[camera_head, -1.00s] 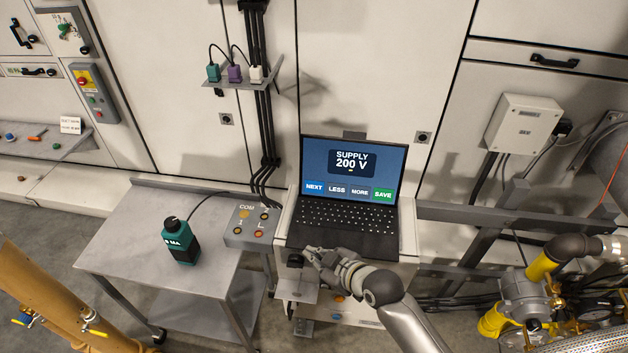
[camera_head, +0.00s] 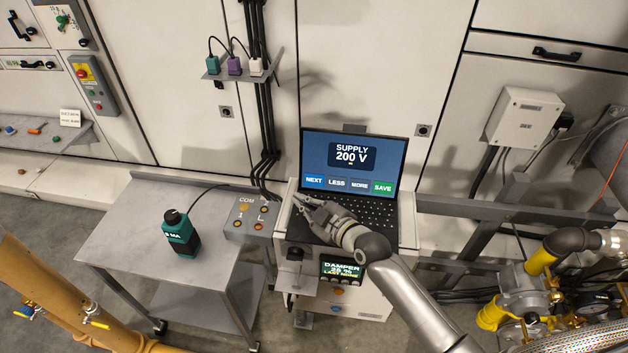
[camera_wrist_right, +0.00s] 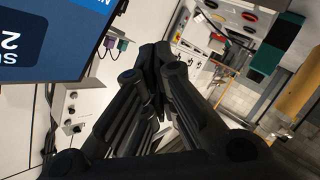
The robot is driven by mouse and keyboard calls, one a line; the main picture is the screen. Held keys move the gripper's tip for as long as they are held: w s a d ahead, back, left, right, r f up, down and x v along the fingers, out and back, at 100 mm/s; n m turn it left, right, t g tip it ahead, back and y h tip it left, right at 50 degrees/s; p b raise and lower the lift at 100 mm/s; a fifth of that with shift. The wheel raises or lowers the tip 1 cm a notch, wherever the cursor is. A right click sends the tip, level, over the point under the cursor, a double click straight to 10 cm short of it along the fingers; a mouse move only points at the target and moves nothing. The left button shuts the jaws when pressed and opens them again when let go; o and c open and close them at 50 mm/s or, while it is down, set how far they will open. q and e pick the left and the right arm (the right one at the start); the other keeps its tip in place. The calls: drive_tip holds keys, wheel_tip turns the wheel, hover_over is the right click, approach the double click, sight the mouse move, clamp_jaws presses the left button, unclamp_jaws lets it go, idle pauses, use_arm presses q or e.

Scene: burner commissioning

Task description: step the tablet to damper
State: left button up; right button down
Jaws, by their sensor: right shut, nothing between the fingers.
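The tablet (camera_head: 352,165) is a laptop-like device with a keyboard, open on a white cabinet. Its screen reads SUPPLY 200 V above the buttons NEXT (camera_head: 314,181), LESS, MORE and SAVE. Part of the screen also shows at the upper left of the right wrist view (camera_wrist_right: 50,40). My right gripper (camera_head: 298,200) is shut and empty over the left side of the keyboard, below the NEXT button. In the right wrist view its fingers (camera_wrist_right: 152,65) are together. Whether it touches the keyboard cannot be told. My left gripper is not in view.
A small display (camera_head: 342,270) on the cabinet front reads DAMPER 25 %. A grey COM box (camera_head: 251,222) stands left of the tablet. A teal meter (camera_head: 181,236) stands on the steel table (camera_head: 130,235). Yellow pipework (camera_head: 538,265) is at the right.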

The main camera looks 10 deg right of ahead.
sight(311, 185)
drive_tip(key=w+b, duration=0.2)
drive_tip(key=w+d+f+b, duration=0.1)
drive_tip(key=w+b, duration=0.1)
drive_tip(key=w+d+f+b, duration=0.1)
drive_tip(key=b, duration=0.1)
drive_tip(key=shift+w+d+f, duration=0.2)
drive_tip(key=shift+w, duration=0.2)
drive_tip(key=shift+w+d+f+b, duration=0.1)
drive_tip(key=shift+w+d+b, duration=0.15)
drive_tip(key=shift+w+b, duration=0.35)
drive_tip(key=shift+w+d, duration=0.15)
drive_tip(key=shift+w, duration=0.15)
idle(0.4)
drive_tip(key=shift+w+d+b, duration=0.15)
drive_tip(key=shift+w+b, duration=0.25)
drive_tip(key=shift+b, duration=0.2)
drive_tip(key=shift+w+d+f+b, duration=0.1)
drive_tip(key=shift+w+b, duration=0.1)
drive_tip(key=shift+b, duration=0.1)
idle(0.5)
drive_tip(key=shift+s+a+r+p, duration=0.2)
drive_tip(key=shift+s+a+p, duration=0.05)
drive_tip(key=shift+s+p, duration=0.45)
